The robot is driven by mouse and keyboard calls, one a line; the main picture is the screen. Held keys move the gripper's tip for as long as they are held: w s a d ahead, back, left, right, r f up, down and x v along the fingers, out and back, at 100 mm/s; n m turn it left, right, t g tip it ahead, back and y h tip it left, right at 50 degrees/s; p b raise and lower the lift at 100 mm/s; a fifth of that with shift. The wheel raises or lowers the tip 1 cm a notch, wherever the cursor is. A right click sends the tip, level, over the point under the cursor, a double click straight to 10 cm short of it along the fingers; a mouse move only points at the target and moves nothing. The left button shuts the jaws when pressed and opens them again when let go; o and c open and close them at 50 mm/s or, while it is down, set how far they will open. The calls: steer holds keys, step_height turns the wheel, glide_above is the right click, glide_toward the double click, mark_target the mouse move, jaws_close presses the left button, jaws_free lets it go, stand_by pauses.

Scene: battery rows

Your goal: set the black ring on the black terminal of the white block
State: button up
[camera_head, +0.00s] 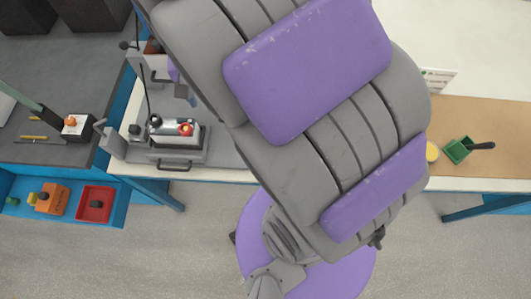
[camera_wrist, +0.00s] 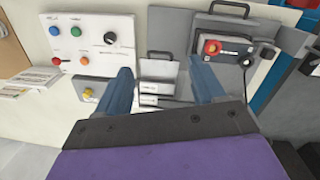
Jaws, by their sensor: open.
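The white block (camera_head: 178,138) sits on a grey plate on the bench, left of my arm in the head view. A red terminal (camera_head: 185,129) and a dark terminal (camera_head: 155,122) stand on its top. The block (camera_wrist: 232,47) also shows at the upper right of the wrist view, with a thin black cable at its right end. I cannot clearly make out the black ring; a small dark piece (camera_head: 135,130) lies left of the block. My gripper (camera_wrist: 161,70) is open, its two blue fingers apart with nothing held between them. My arm hides part of the bench.
A white panel (camera_wrist: 88,42) with coloured buttons and a black knob is left in the wrist view. A small grey case (camera_wrist: 158,70) shows beyond the fingers. An orange box (camera_head: 52,199) and a red tray (camera_head: 95,204) sit on a blue lower shelf.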

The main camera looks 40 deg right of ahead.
steer(key=s+d+f+n+g, duration=0.1)
steer(key=s+n, duration=0.3)
steer(key=s, duration=1.5)
steer(key=shift+s+d+f+n, duration=0.2)
steer(key=shift+s+d+n, duration=0.1)
steer(key=shift+d+n, duration=0.1)
